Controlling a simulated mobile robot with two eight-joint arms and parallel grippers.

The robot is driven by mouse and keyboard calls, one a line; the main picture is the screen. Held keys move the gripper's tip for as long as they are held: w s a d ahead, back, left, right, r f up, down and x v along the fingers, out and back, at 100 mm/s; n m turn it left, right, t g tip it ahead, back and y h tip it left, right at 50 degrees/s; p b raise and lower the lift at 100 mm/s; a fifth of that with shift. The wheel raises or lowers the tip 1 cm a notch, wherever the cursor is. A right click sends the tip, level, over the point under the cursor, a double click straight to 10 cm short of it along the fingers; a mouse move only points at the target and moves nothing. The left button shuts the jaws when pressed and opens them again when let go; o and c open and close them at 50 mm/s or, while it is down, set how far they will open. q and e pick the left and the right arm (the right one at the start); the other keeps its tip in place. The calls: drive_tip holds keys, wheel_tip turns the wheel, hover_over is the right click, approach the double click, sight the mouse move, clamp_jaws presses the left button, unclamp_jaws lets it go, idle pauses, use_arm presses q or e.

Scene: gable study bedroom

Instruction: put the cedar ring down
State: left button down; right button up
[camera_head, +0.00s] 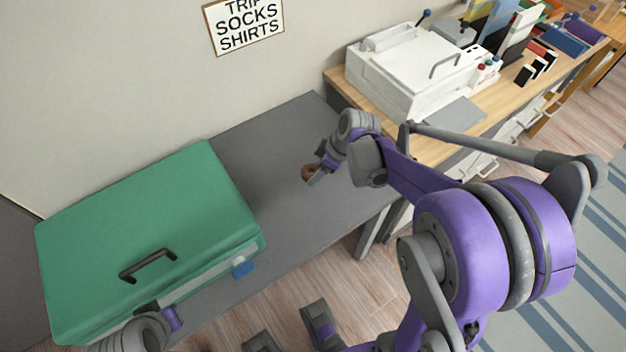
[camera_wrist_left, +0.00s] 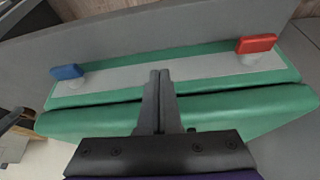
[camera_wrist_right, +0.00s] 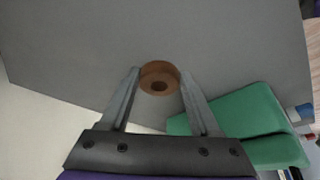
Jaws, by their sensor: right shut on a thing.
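The cedar ring (camera_head: 307,172) is a small brown ring held at the tip of my right gripper (camera_head: 314,174), over the grey bench top (camera_head: 270,140). In the right wrist view the ring (camera_wrist_right: 160,67) sits between the two fingertips, with its dark hole showing. I cannot tell whether it touches the bench top. My left gripper (camera_wrist_left: 160,73) is shut and empty, close to the front of the green case, between its blue latch (camera_wrist_left: 67,72) and red latch (camera_wrist_left: 256,43).
The green case (camera_head: 150,220) with a black handle covers the bench's left part. Bare grey surface lies right of it. A wooden desk (camera_head: 430,150) with a white machine (camera_head: 405,75) stands at the right. A wall sign (camera_head: 245,22) hangs above.

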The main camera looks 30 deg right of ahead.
sight(317, 187)
drive_tip(key=shift+f+b, duration=0.45)
drive_tip(key=shift+f, duration=1.85)
drive_tip(key=shift+f, duration=0.15)
drive_tip(key=o, duration=1.3)
